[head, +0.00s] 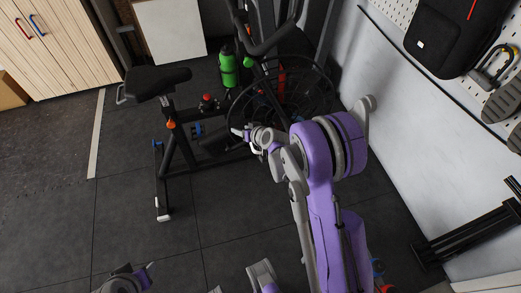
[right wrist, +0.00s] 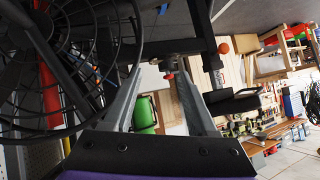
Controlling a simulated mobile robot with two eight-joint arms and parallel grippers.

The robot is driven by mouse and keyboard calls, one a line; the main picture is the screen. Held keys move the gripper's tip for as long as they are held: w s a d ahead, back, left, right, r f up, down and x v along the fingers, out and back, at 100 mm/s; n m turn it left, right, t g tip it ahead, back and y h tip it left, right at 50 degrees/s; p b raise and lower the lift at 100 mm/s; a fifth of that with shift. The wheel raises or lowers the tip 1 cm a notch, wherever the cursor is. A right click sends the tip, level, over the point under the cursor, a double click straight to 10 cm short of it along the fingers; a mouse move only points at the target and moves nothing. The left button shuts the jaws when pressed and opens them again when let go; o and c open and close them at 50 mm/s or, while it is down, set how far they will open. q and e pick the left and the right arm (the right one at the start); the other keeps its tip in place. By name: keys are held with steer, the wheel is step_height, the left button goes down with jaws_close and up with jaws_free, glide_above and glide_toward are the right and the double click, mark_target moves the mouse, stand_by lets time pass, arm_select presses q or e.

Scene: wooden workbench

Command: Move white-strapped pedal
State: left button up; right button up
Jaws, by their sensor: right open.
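An exercise bike with a large caged fan wheel (head: 300,97) stands on the dark floor. A dark pedal-like part (head: 214,144) shows low beside the wheel in the head view; I cannot make out a white strap on it. My right gripper (head: 238,132) reaches in front of the wheel, close to that part. In the right wrist view the right gripper (right wrist: 160,98) has its two fingers spread, and nothing is clearly held between them. The pedal is not clear in that view. A part of my left arm's end (head: 128,279) shows at the bottom left edge.
The bike's black seat (head: 160,81) is to the left, and a green bottle (head: 228,67) is mounted on the frame. The fan cage (right wrist: 70,65) is close to the right gripper's left finger. A white wall is at the right. Floor is free at left.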

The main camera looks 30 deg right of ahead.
steer(key=d+f+m+t+h+b, duration=0.15)
steer(key=d+f, duration=0.25)
steer(key=f, duration=0.6)
steer(key=d+f+m+t+h+b, duration=0.15)
steer(key=d+f, duration=0.25)
steer(key=f, duration=0.5)
steer(key=d+f+b, duration=0.3)
steer(key=d+f, duration=0.1)
steer(key=f, duration=0.6)
arm_select(q)
step_height(320, 180, down, 10)
steer(key=b, duration=0.1)
steer(key=shift+w+r, duration=0.15)
steer(key=shift+w, duration=0.1)
arm_select(e)
steer(key=x, duration=1)
steer(key=shift+w+d+r, duration=0.1)
steer(key=shift+r, duration=0.2)
steer(key=shift+c, duration=0.3)
jaws_close()
